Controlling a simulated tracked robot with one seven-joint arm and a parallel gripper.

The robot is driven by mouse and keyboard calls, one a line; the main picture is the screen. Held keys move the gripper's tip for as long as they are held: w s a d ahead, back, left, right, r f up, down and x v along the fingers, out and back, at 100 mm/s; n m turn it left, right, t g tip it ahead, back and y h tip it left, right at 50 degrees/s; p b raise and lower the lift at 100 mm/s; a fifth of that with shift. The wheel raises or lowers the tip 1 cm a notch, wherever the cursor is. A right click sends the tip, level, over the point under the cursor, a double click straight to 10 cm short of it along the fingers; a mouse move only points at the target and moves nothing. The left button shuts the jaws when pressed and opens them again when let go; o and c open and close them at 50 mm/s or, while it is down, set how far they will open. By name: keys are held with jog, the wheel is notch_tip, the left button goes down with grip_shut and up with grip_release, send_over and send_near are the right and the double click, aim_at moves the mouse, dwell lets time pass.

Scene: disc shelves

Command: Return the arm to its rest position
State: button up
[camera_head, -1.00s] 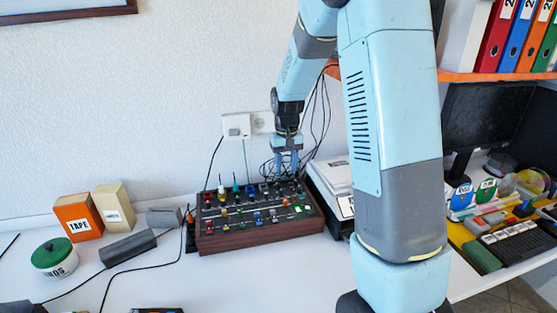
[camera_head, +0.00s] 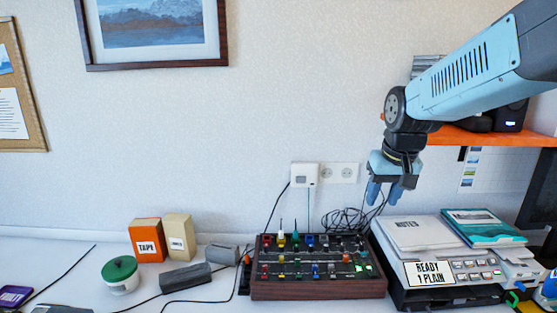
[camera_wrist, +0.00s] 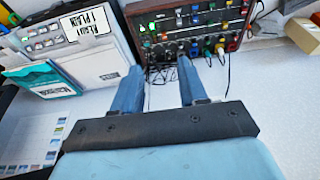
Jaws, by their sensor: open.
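My gripper (camera_head: 384,193) hangs above the back right of the desk, near the wall, with its blue fingers pointing down. In the wrist view my gripper (camera_wrist: 158,80) has its two fingers apart with nothing between them. My arm reaches in from the upper right. The wooden-sided control panel (camera_head: 318,288) with coloured knobs and switches stands below and left of my gripper, apart from it. The panel also shows in the wrist view (camera_wrist: 190,42), beyond the fingertips.
A printer-like machine with a "READY 1 PLAIN" label (camera_head: 431,274) stands right of the panel. A "NOTES" stack (camera_head: 407,235) lies on it. An orange shelf (camera_head: 480,137) is behind my arm. Boxes (camera_head: 147,240), a green-lidded pot (camera_head: 121,277) and loose cables are at left.

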jog(key=s+r+t, duration=0.2)
jog(key=s+r, duration=0.1)
jog(key=s, duration=1)
jog(key=shift+s+d, duration=0.15)
jog(key=shift+r, duration=0.1)
dwell(2.3)
